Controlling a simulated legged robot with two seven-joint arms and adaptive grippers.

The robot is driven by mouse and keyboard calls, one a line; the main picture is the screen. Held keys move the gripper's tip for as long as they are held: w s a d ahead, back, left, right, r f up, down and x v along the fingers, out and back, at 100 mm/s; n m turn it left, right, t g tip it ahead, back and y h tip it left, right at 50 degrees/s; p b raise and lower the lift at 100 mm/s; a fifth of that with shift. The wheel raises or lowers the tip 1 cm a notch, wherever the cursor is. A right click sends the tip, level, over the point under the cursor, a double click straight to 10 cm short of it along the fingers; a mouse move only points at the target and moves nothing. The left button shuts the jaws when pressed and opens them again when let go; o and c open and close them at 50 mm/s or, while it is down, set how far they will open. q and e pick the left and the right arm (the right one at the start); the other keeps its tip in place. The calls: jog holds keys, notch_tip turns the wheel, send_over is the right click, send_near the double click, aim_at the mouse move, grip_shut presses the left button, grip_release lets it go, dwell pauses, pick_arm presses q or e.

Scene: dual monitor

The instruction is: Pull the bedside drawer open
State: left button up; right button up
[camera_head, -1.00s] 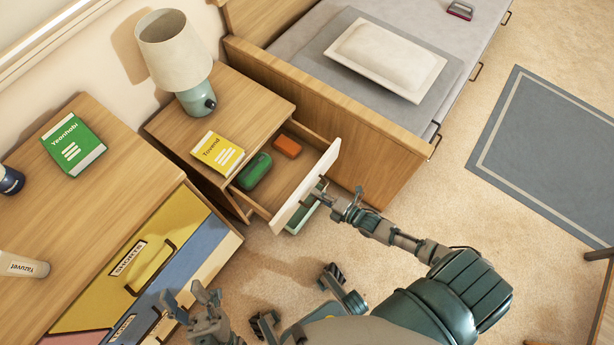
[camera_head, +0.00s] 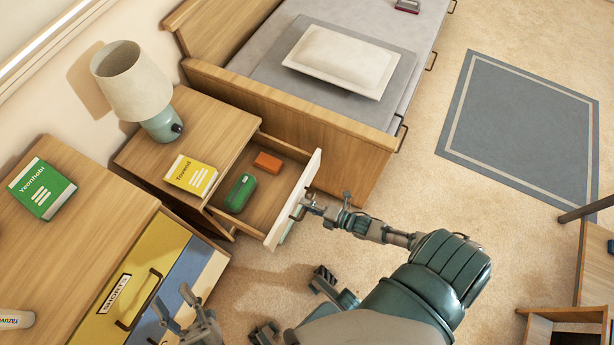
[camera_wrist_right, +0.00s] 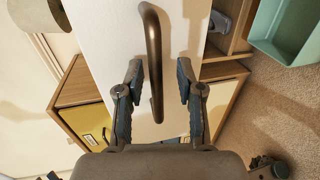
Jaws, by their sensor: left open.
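The bedside drawer (camera_head: 262,209) stands pulled out of the wooden nightstand (camera_head: 206,125), with its white front panel (camera_head: 308,172) away from the cabinet. A green case (camera_head: 240,192) and an orange box (camera_head: 268,162) lie inside. My right gripper (camera_head: 306,206) is at the drawer front. In the right wrist view, its two fingers (camera_wrist_right: 160,68) are spread on either side of the dark bar handle (camera_wrist_right: 153,40), with gaps visible to both sides. My left gripper (camera_head: 180,308) is open and empty at the bottom left, near the dresser.
A lamp (camera_head: 135,90) and a yellow book (camera_head: 190,174) stand on the nightstand. The bed (camera_head: 290,110) is beside it. A dresser (camera_head: 90,225) with a green book (camera_head: 42,189) is at left. A teal bin (camera_wrist_right: 285,30) is near the drawer.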

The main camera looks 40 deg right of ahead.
jog(key=v, duration=1.2)
jog(key=shift+f, duration=0.1)
